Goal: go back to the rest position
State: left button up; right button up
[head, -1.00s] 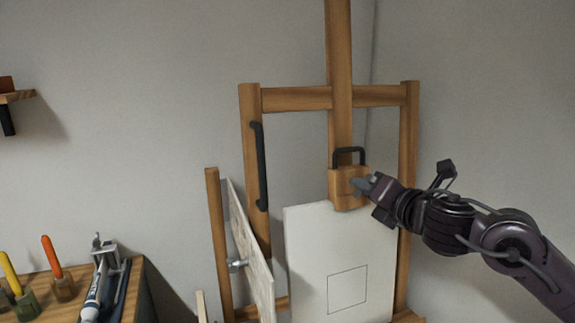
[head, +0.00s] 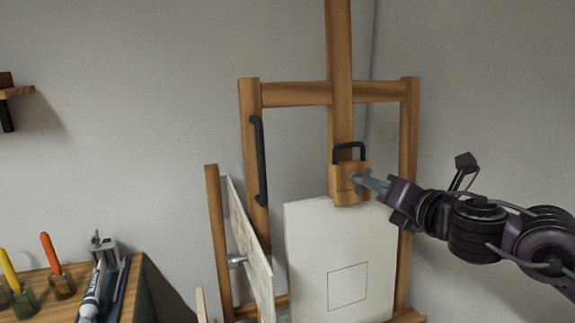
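My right gripper (head: 366,182) is in front of the wooden clamp block (head: 345,192) of the easel, its fingertips overlapping the block's right side. I cannot tell whether they touch it or whether the fingers are apart. The block has a black handle (head: 349,146) on top, and the gripper is below and to the right of that handle. My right arm comes in from the right edge. My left gripper is not in view.
The wooden easel (head: 290,95) holds a white canvas (head: 310,240) with a drawn square. A black bar handle (head: 259,160) is on its left post. A tilted panel (head: 248,245) stands left. Free room lies right.

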jog(key=shift+v, duration=0.95)
